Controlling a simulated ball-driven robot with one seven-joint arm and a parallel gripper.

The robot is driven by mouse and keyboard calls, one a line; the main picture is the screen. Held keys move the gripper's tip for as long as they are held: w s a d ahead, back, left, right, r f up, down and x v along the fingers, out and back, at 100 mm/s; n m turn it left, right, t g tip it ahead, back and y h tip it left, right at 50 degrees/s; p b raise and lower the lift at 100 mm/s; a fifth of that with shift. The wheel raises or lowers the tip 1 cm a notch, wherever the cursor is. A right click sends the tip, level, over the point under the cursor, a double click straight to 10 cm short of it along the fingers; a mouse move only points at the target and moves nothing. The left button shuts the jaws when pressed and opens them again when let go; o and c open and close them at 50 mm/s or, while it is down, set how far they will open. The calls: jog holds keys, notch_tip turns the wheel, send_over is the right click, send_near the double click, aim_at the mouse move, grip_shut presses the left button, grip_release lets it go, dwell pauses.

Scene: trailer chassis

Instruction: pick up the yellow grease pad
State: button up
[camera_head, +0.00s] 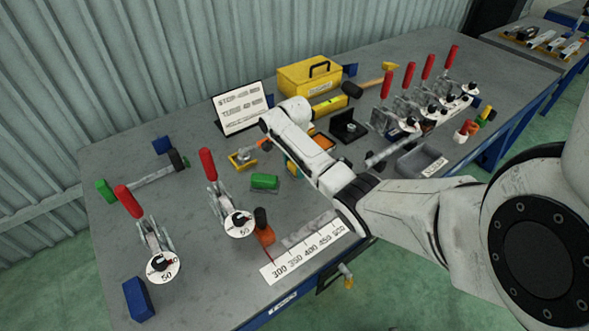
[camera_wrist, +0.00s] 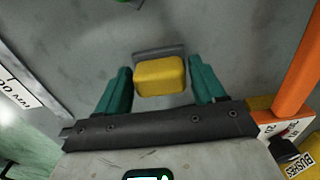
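The yellow grease pad (camera_wrist: 160,76) is a rounded yellow block in the middle of the wrist view. A flat grey piece (camera_wrist: 160,51) shows just behind it. My gripper (camera_wrist: 161,84) has two teal fingers, one on each side of the pad. They stand apart, with a narrow gap visible on both sides of the pad. In the head view my gripper (camera_head: 292,168) is low over the table, mostly hidden behind my arm.
A green block (camera_head: 264,181) lies left of my gripper, and a yellow tray (camera_head: 241,161) beyond it. Red-handled clamps (camera_head: 220,190) stand farther left. An orange piece (camera_wrist: 296,75) rises close on the right in the wrist view. A ruler strip (camera_head: 302,249) lies along the front edge.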

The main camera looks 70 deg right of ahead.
jog(key=c, duration=0.8)
jog(key=shift+r, duration=0.15)
